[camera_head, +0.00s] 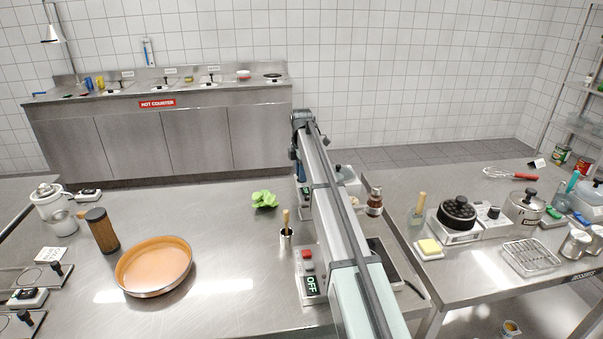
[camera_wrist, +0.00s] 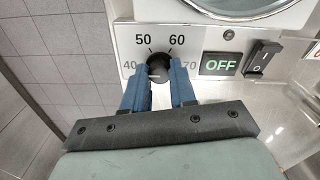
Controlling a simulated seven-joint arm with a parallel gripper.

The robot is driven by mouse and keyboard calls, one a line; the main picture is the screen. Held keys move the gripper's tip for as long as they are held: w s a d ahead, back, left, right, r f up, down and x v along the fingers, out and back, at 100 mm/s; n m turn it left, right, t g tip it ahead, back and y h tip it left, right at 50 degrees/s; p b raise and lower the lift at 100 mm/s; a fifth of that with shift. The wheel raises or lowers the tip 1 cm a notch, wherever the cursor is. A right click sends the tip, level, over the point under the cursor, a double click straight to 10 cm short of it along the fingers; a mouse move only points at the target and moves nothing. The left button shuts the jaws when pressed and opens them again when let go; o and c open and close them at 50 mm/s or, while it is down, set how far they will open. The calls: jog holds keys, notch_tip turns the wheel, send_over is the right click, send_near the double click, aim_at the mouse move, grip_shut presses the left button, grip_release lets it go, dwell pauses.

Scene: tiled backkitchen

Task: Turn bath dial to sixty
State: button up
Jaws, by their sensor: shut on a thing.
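The bath dial (camera_wrist: 158,63) is a small dark round knob on a pale front panel (camera_wrist: 118,44) in the wrist view. Marks 40, 50, 60 and 70 are printed around it. My gripper (camera_wrist: 160,72) has its two blue fingers on either side of the knob, shut on it. I cannot make out where the knob points. A display (camera_wrist: 221,64) right of the dial reads OFF, with a black rocker switch (camera_wrist: 263,62) beside it.
A round vessel (camera_wrist: 240,10) sits above the panel. In the head view, a unit with a red button (camera_head: 307,254) and OFF display stands by my arm.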

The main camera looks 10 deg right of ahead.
jog(key=shift+m, duration=0.3)
grip_shut()
jog(key=m, duration=2.3)
dwell(0.4)
jog(key=o, duration=0.9)
grip_release()
jog(key=shift+r, duration=0.1)
